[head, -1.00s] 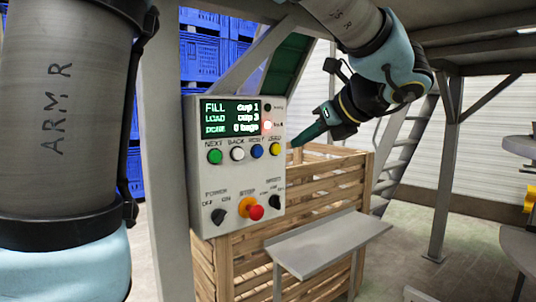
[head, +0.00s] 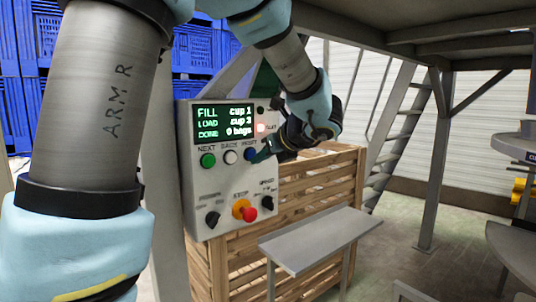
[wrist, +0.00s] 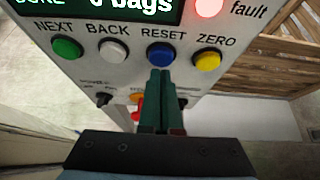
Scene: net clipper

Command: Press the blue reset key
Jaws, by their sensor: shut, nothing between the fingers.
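The grey control panel (head: 222,190) carries a row of round keys. The blue RESET key (head: 250,155) is third in the row; it also shows in the wrist view (wrist: 160,54), between the white and yellow keys. My gripper (head: 262,154) is in front of the panel, just right of the blue key in the head view. In the wrist view its green fingers (wrist: 160,76) are together and empty, their tips just below the blue key in the picture. I cannot tell whether they touch it. The gripper hides the yellow ZERO key in the head view.
The green (wrist: 67,48), white (wrist: 114,51) and yellow (wrist: 207,61) keys sit close beside the blue one. A red stop button (head: 249,214) sticks out below. The red fault lamp (wrist: 209,5) is lit. A metal shelf (head: 318,240) and wooden crate (head: 320,185) stand nearby.

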